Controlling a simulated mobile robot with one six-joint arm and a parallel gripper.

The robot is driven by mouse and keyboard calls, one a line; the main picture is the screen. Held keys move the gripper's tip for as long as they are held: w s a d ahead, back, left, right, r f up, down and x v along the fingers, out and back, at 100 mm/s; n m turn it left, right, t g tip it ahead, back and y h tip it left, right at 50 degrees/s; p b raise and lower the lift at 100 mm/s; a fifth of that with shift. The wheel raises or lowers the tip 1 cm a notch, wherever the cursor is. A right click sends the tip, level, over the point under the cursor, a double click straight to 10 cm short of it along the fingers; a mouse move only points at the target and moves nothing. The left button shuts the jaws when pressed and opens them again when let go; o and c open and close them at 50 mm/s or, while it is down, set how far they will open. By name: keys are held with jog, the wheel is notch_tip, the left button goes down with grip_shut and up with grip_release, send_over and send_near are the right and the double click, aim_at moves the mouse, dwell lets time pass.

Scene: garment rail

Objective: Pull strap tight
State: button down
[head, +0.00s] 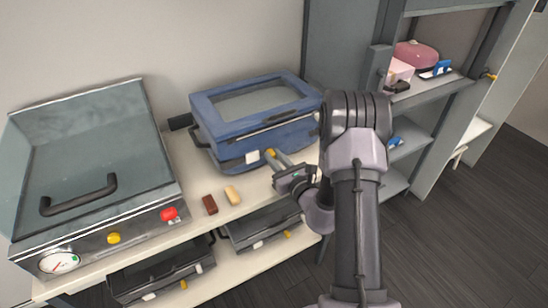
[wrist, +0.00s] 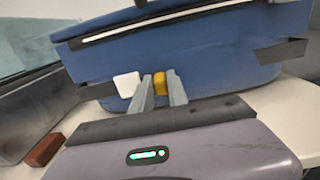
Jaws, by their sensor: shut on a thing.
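A blue case (head: 233,133) with a pale window in its lid sits on the counter; its front fills the upper part of the wrist view (wrist: 210,62). A dark strap shows on its front, as a band at the right (wrist: 280,51) and another piece at the left (wrist: 98,90). A yellow tab (head: 270,153) is at the lower front, beside a white tag (head: 252,157). My gripper (head: 278,159) reaches it from the front right. In the wrist view its fingers (wrist: 160,88) are closed on the yellow tab (wrist: 159,80). How tab and strap join is hidden.
A dark red block (head: 210,205) and a cream block (head: 232,195) lie on the counter (head: 190,165) in front of the case.

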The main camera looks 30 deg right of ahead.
jog(key=d, duration=0.9)
jog(key=shift+w+d+p, duration=0.1)
jog(key=shift+w+p, duration=0.1)
jog(key=shift+p, duration=0.1)
jog(key=c, duration=1.3)
grip_release()
jog(key=shift+d, duration=0.15)
jog(key=s+p, duration=0.1)
jog(key=s, duration=0.4)
jog(key=s+p, duration=0.1)
jog(key=s, duration=1.1)
jog(key=shift+s+d+p, duration=0.25)
jog(key=shift+p, duration=0.15)
